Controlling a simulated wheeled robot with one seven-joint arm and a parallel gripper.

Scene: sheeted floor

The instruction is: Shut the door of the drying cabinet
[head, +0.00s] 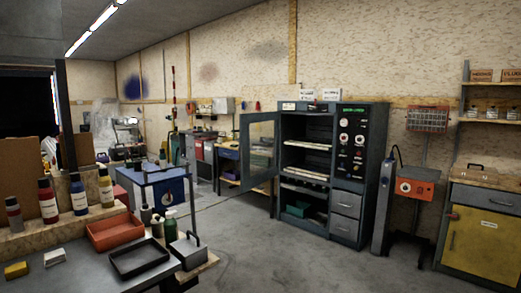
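The drying cabinet (333,116) is a tall dark blue-grey unit against the back wall, a little right of the middle. Its left part is an open compartment with pale shelves (308,146); its right part has a black panel with dials and a green display, above two grey drawers. The glazed door (244,152) hangs on the compartment's left side and stands wide open, swung out to the left. Below the compartment is an open lower bay with a green item in it. My gripper is not in view.
A workbench (95,268) with bottles, a red tray (115,232) and a black tray (139,257) fills the front left. A grey post-like unit (384,205) and a yellow-doored cabinet (485,238) stand right. Grey floor (290,265) before the drying cabinet is clear.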

